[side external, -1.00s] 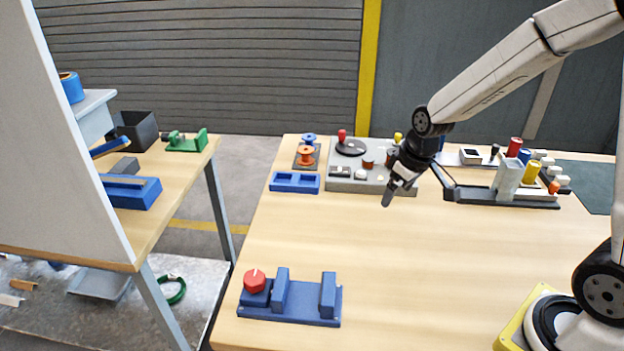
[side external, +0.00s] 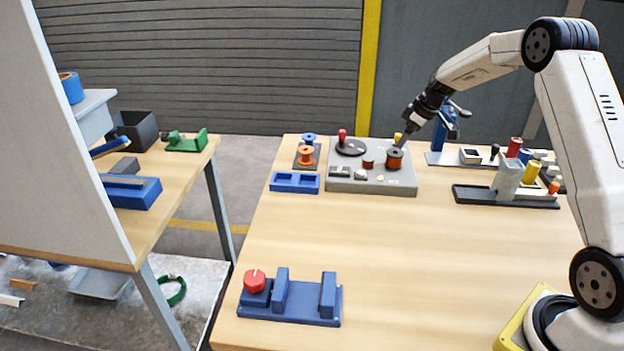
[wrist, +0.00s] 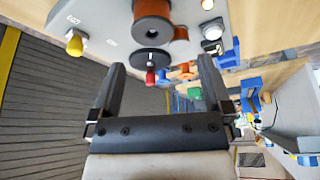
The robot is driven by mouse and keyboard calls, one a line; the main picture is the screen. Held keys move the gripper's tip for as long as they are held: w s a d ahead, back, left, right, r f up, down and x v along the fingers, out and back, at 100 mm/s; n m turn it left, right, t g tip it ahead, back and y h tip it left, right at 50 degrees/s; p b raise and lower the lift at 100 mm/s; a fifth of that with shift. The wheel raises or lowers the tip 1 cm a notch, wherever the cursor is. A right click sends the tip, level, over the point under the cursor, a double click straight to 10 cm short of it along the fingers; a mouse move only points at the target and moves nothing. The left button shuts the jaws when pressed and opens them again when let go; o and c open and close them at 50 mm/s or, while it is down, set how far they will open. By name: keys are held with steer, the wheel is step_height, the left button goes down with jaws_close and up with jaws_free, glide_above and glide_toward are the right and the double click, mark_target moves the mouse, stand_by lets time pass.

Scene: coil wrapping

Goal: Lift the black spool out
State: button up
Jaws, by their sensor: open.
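The black spool (side external: 395,158), dark-flanged with a copper-brown winding, stands at the right of the grey panel (side external: 400,190). In the wrist view the spool (wrist: 152,32) is at the top, beyond the fingertips and roughly between their lines. My gripper (side external: 403,142) is just above and behind the spool in the side view, tilted down to the left. In the wrist view my gripper (wrist: 161,63) has its two fingers wide apart with nothing between them. Whether a fingertip touches the spool cannot be told.
The panel also carries a black disc (side external: 350,147), a red knob (side external: 342,135), a yellow knob (side external: 397,136) and a small brown reel (side external: 368,163). Orange and blue spools (side external: 306,155) stand to its left. A blue stand (side external: 445,125) is at right. The front table is mostly clear.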

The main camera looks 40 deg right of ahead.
mark_target(395, 154)
steer(key=shift+d+x, duration=0.15)
steer(key=shift+x, duration=0.5)
steer(key=shift+d+x, duration=0.15)
steer(key=shift+x, duration=0.55)
steer(key=shift+w+f, duration=0.1)
steer(key=shift+f, duration=0.05)
steer(key=shift+x, duration=2.45)
steer(key=shift+d, duration=0.1)
steer(key=c, duration=1.3)
steer(key=shift+o, duration=0.2)
